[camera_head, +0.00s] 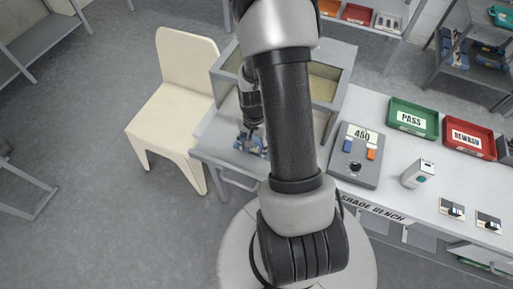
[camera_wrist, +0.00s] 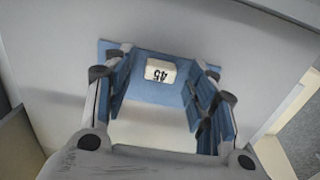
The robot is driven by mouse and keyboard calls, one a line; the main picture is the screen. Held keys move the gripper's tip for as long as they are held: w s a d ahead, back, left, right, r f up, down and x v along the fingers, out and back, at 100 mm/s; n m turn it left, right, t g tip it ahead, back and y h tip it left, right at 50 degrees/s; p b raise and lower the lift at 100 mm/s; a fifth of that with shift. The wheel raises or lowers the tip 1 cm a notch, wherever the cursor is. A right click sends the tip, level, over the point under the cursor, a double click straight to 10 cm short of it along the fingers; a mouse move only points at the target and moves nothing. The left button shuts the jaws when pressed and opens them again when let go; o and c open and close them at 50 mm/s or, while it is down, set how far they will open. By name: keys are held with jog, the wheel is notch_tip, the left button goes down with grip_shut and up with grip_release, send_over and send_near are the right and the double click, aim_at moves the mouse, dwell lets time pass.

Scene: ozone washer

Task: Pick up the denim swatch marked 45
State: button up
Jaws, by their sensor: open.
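The denim swatch (camera_wrist: 158,88) is a flat blue piece with a white label marked 45, which reads upside down in the wrist view. It lies on the grey surface, between and just beyond my gripper's fingers (camera_wrist: 160,105). The fingers are spread apart with blue pads, and parts of the swatch's sides are hidden behind them. In the head view my gripper (camera_head: 251,146) points down at the left end of the bench, and my arm hides much of the area. The swatch cannot be told apart from the gripper there.
A glass-sided box (camera_head: 325,82) stands behind my arm. A cream chair (camera_head: 180,95) stands left.

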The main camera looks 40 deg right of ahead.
jog(key=shift+f, duration=0.45)
jog(key=shift+c, duration=0.4)
jog(key=c, duration=1.1)
jog(key=shift+o, duration=0.2)
jog(key=shift+r, duration=0.1)
